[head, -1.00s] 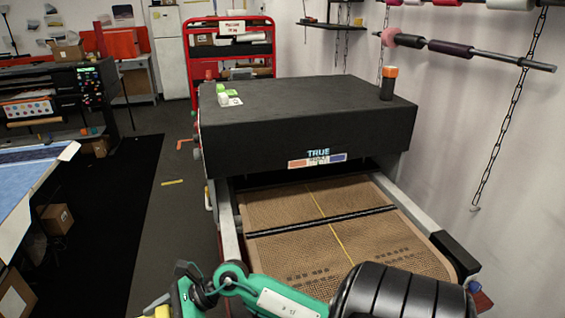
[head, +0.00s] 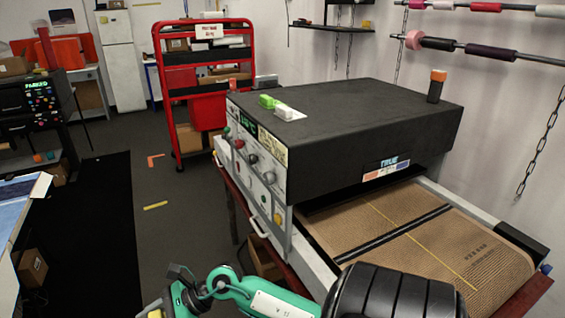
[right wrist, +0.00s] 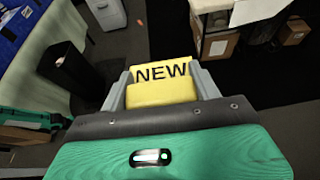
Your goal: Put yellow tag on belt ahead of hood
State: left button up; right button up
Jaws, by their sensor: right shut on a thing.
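The yellow tag (right wrist: 160,94), printed NEW, is held between the two grey fingers of my right gripper (right wrist: 162,80) in the right wrist view. The gripper is shut on it, above the floor and away from the belt. In the head view my right arm reaches leftward along the bottom edge, with the gripper partly cut off at the lower left. The brown mesh belt (head: 465,238) comes out of the black hood (head: 350,112) at the right. It carries a black bar and a thin yellow line. My left gripper is not in view.
The dryer's control side (head: 258,165) has knobs and a handle. A red cart (head: 202,95) stands behind. The belt's front part is clear.

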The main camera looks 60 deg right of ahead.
aim_at(445, 264)
jog(key=i+z, duration=0.25)
jog(key=z, duration=0.15)
jog(key=i+z, duration=0.2)
jog(key=z, duration=0.2)
jog(key=i+j+z, duration=0.15)
jog(key=z, duration=0.25)
jog(key=i+j+z, duration=0.2)
jog(key=z, duration=0.2)
jog(key=i+z, duration=0.2)
jog(key=z, duration=0.2)
jog(key=i+j+z, duration=0.2)
jog(key=z, duration=0.2)
jog(key=i+j+z, duration=0.15)
jog(key=z, duration=0.3)
jog(key=i+j+z, duration=0.1)
jog(key=j+z, duration=0.15)
jog(key=z, duration=0.15)
